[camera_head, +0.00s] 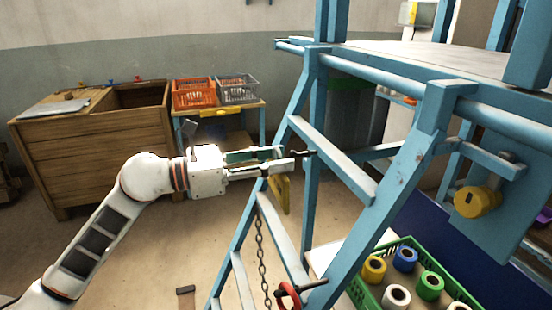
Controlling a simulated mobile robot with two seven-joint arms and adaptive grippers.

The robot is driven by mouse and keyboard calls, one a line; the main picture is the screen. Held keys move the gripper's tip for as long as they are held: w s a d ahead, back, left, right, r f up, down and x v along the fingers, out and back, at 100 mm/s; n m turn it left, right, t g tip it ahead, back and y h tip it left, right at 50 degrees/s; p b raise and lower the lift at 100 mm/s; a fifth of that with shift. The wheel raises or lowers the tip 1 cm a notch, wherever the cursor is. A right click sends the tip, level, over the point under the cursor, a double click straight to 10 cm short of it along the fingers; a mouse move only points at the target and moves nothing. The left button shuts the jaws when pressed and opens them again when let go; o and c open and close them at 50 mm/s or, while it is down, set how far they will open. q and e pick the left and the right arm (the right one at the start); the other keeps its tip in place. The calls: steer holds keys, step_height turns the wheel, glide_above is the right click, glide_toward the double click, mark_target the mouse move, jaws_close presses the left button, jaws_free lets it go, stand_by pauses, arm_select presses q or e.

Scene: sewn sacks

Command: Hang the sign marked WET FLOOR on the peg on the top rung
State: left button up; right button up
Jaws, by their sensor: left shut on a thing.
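My left gripper (294,158) reaches in from the left and is at the upper part of the blue ladder, beside its top rung (338,165). It is shut on a yellow sign (281,193), which hangs below the fingers and is seen nearly edge-on. The sign's lettering cannot be read. A small dark piece shows at the fingertips against the top rung. I cannot tell whether it is the peg or part of the fingers, nor whether the sign touches a peg. My right gripper is not in view.
A chain (261,254) and a red ring (287,292) hang lower on the ladder. A green crate (431,260) of colored rolls stands at the lower right.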

mark_target(297, 156)
arm_select(q)
steer(key=shift+w+d, duration=0.2)
steer(key=shift+d, duration=0.5)
stand_by(0.5)
steer(key=shift+d, duration=0.15)
stand_by(0.5)
steer(key=shift+w, duration=0.1)
steer(key=shift+w+d+p, duration=0.1)
steer(key=shift+d+p, duration=0.2)
steer(key=shift+d, duration=0.1)
steer(key=shift+w+d, duration=0.1)
steer(key=shift+d, duration=0.25)
steer(key=shift+d, duration=0.2)
steer(key=shift+w+d, duration=0.2)
steer(key=shift+d, duration=0.1)
steer(key=shift+d, duration=0.25)
steer(key=shift+w+d+f, duration=0.1)
steer(key=shift+d+f, duration=0.05)
steer(key=shift+f, duration=0.35)
stand_by(0.5)
